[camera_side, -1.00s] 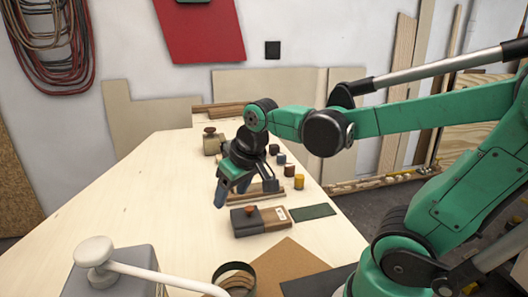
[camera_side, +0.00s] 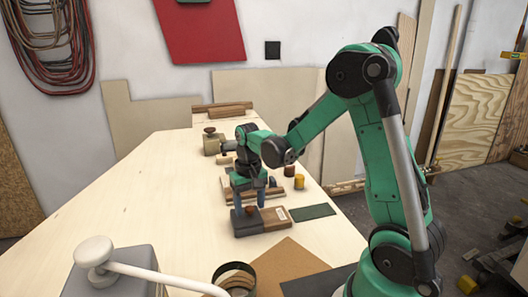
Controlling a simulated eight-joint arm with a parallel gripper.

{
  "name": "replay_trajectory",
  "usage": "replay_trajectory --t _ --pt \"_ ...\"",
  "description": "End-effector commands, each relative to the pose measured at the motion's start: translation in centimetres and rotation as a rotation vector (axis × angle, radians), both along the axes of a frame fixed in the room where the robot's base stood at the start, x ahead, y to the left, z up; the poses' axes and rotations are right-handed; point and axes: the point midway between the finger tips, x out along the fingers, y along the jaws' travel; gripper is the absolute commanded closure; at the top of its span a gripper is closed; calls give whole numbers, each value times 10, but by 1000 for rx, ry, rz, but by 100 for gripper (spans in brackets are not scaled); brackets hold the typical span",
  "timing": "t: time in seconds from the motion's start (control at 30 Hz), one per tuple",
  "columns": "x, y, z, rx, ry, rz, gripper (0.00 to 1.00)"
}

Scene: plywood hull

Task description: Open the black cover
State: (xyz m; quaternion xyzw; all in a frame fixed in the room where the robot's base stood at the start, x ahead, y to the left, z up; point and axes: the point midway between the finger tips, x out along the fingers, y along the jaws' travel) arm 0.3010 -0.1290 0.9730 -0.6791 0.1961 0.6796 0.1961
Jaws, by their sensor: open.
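The black cover (camera_side: 240,225) is a dark, low block with a brown knob (camera_side: 252,211) on top. It sits against the left end of a small brown wooden box (camera_side: 275,218) with a white label, and appears shut. My gripper (camera_side: 250,200) is open and points down, with its two blue-grey fingers apart. It appears just behind and above the cover, near the knob. I cannot tell whether a finger touches the cover. The arm hides part of the table behind it.
A yellow cylinder (camera_side: 299,182) and a brown one (camera_side: 289,170) stand right of my gripper. A dark green plate (camera_side: 312,212) lies right of the box. A beige block with a knob (camera_side: 211,146) stands farther back. The table (camera_side: 150,205) is clear on the left.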

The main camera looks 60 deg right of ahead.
Motion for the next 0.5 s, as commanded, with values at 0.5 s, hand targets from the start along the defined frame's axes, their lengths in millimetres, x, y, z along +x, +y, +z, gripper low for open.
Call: replay_trajectory --t 0.5 --pt "0 0 -7 -1 -1 1 80"
